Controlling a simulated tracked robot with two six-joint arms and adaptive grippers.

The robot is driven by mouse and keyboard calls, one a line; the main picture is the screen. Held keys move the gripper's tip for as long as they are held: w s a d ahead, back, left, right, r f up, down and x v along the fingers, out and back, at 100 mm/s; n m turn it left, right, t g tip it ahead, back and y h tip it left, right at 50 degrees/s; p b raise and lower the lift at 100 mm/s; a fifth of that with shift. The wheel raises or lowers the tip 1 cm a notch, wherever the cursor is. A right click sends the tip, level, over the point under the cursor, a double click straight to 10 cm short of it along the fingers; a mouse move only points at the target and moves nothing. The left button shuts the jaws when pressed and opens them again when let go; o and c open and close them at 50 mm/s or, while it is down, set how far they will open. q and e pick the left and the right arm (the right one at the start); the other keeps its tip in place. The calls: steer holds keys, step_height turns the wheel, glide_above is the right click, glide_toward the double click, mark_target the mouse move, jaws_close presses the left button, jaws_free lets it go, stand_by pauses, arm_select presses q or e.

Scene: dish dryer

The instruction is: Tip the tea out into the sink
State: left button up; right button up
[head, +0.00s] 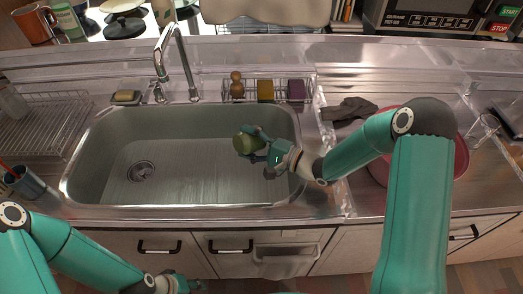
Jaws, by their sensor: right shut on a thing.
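My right gripper (257,146) is over the right part of the sink (185,122). It is shut on a green cup (243,145), which looks tilted over to the left. The cup's inside and any tea in it cannot be made out. The sink is a wide steel basin with a round drain (141,171) at its left, and it looks empty. My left gripper (183,284) is low at the bottom edge of the view, in front of the cabinets; its fingers are too unclear to read.
A tall faucet (172,62) rises behind the sink. A caddy with sponges (265,90) stands along the back rim. A dish rack (45,120) is at the left. A red round tray (379,166), a grey cloth (350,109) and a glass (483,130) are at the right.

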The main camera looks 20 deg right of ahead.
steer(key=shift+w+d+r+m+t+y+p, duration=0.15)
steer(key=shift+d+r+m+t+y+p, duration=0.15)
steer(key=shift+m, duration=0.4)
steer(key=shift+w+d+r+m+t+y+p, duration=0.1)
steer(key=shift+d+m+t+y, duration=0.2)
steer(key=shift+m, duration=0.4)
stand_by(1.1)
steer(key=shift+w+d+r+m+t+p, duration=0.15)
steer(key=shift+d+r+m+t+p, duration=0.2)
steer(key=shift+r+m+p, duration=0.35)
steer(key=shift+w+d+r+m+t+p, duration=0.1)
steer(key=shift+d+r+m+t+p, duration=0.25)
steer(key=shift+r+m, duration=0.55)
stand_by(0.7)
stand_by(0.9)
